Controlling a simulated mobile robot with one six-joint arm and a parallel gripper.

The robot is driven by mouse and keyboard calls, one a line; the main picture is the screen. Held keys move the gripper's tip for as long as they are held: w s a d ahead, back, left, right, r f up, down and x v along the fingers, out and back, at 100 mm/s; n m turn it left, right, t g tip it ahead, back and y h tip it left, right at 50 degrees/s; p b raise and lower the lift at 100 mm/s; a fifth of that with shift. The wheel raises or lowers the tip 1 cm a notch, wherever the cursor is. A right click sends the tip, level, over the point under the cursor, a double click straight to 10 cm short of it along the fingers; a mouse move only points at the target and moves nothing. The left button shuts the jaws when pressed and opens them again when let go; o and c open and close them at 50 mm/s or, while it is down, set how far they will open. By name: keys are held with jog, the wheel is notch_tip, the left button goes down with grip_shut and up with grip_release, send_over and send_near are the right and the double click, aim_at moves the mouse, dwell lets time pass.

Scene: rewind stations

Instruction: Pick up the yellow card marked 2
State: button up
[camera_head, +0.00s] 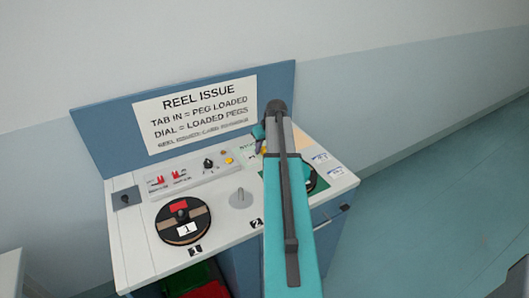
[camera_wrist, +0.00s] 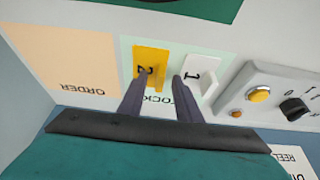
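The yellow card marked 2 (camera_wrist: 151,64) lies on a pale green area in the wrist view, its number upside down to the camera. My gripper (camera_wrist: 159,79) is open, with two dark fingers apart and nothing held between them. The left fingertip overlaps the lower part of the yellow card in the picture. The right fingertip lies between the yellow card and a white card marked 1 (camera_wrist: 199,72). I cannot tell whether the fingers touch the surface. In the head view my arm hides most of the card area.
A control box (camera_wrist: 268,93) with a knob and yellow buttons stands right of the cards. An orange ORDER area (camera_wrist: 70,55) is at left. In the head view, a reel (camera_head: 183,220) and a grey peg disc (camera_head: 241,198) sit on the white counter (camera_head: 135,240), before a blue backboard (camera_head: 92,135).

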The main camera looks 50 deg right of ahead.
aim_at(263, 149)
grip_shut()
jog(key=shift+r, duration=0.15)
notch_tip(263, 149, up, 10)
jog(key=b, duration=0.2)
dwell(0.8)
dwell(0.5)
